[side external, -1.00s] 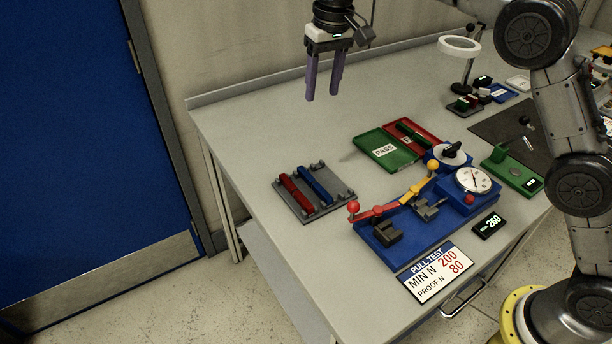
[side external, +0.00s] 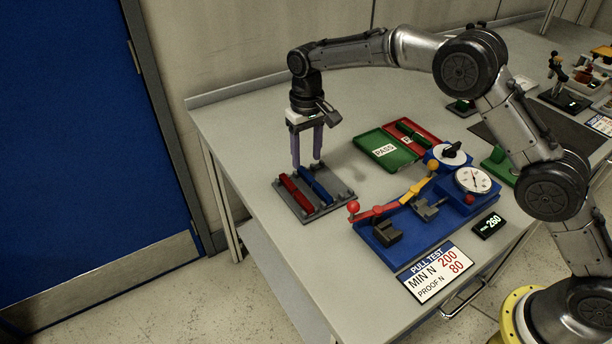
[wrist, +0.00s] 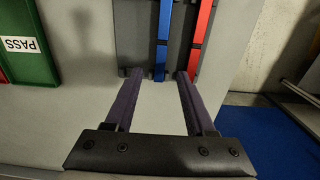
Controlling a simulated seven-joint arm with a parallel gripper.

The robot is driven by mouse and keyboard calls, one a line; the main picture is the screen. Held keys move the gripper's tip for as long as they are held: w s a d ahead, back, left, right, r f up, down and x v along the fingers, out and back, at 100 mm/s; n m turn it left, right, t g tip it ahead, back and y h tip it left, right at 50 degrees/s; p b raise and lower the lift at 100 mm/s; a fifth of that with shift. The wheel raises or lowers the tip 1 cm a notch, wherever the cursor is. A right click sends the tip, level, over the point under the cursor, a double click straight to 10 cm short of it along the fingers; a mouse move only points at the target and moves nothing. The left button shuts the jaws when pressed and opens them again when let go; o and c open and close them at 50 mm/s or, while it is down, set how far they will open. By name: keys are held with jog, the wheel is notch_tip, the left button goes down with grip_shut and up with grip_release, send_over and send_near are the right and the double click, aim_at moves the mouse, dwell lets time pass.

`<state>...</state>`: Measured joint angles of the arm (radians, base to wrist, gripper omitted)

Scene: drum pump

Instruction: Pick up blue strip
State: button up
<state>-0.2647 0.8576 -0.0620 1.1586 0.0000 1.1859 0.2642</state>
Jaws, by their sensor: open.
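The blue strip (side external: 316,185) lies on a grey rack (side external: 313,217) at the left of the bench, beside a red strip (side external: 296,193). My gripper (side external: 307,166) is open and empty, pointing down just above the rack's far edge. In the wrist view the blue strip (wrist: 162,40) shows ahead of the fingertips (wrist: 160,76), lined up with the gap between them. The red strip (wrist: 201,35) is to its right, ahead of the right fingertip. I cannot tell the exact height of the fingertips above the rack.
A green PASS tray (side external: 385,150) and a red tray (side external: 428,140) lie behind and right of the rack. A blue pull-test fixture (side external: 395,252) with a red lever and dial gauge stands to the right. The bench's left edge is close to the rack.

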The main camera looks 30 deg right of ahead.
aim_at(306, 173)
notch_tip(306, 173, down, 5)
jog(key=shift+w, duration=0.1)
jog(key=shift+c, duration=0.3)
grip_shut()
